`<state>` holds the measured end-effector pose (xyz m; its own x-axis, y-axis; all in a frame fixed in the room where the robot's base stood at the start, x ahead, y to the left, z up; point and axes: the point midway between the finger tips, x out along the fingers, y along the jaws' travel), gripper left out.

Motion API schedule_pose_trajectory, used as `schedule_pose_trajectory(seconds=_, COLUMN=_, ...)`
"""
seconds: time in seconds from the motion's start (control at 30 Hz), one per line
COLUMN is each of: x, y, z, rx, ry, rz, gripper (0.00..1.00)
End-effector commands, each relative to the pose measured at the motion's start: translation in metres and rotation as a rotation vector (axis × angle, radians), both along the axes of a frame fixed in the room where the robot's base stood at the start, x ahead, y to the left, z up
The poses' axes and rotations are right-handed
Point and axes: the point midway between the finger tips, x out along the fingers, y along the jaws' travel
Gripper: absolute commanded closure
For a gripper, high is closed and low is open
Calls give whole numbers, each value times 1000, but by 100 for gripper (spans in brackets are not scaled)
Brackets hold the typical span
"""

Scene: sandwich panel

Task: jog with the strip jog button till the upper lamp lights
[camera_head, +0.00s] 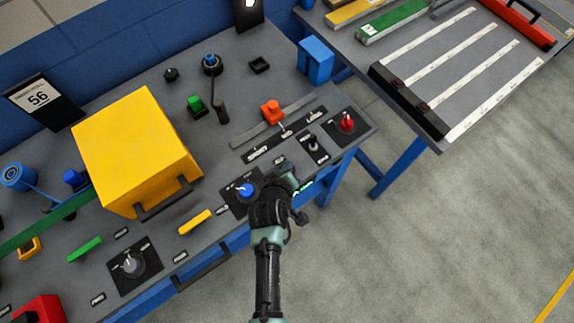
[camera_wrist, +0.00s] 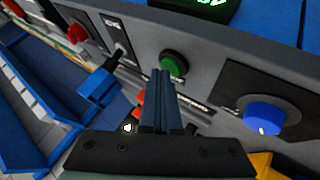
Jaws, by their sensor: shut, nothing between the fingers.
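A round green button (camera_wrist: 174,65) with a dark ring sits on the grey panel in the wrist view. I cannot read a label that shows it is the strip jog button. My gripper (camera_wrist: 162,74) is shut and empty, its fingertips close beside that button in the picture; contact cannot be told. In the head view my gripper (camera_head: 292,182) is over the panel's front edge, right of the blue knob (camera_head: 245,189), and hides the green button. I cannot make out an upper lamp or whether one is lit.
The blue knob is also in the wrist view (camera_wrist: 265,116). A red switch (camera_head: 347,122) and an orange slider handle (camera_head: 271,111) stand beyond the gripper. A yellow box (camera_head: 135,150) stands to the left. A second table (camera_head: 470,70) is at upper right, across a floor gap.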

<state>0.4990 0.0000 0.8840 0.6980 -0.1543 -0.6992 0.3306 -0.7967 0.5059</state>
Motion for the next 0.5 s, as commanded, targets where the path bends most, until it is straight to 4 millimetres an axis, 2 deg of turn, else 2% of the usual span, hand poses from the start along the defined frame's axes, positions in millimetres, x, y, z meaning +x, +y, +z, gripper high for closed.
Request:
schedule_pose_trajectory(seconds=0.13, x=0, y=0, z=11, rx=0, ry=-1, rz=1, gripper=100)
schedule_pose_trajectory(seconds=0.5, x=1, y=0, z=12, rx=0, ry=-4, rz=1, gripper=100)
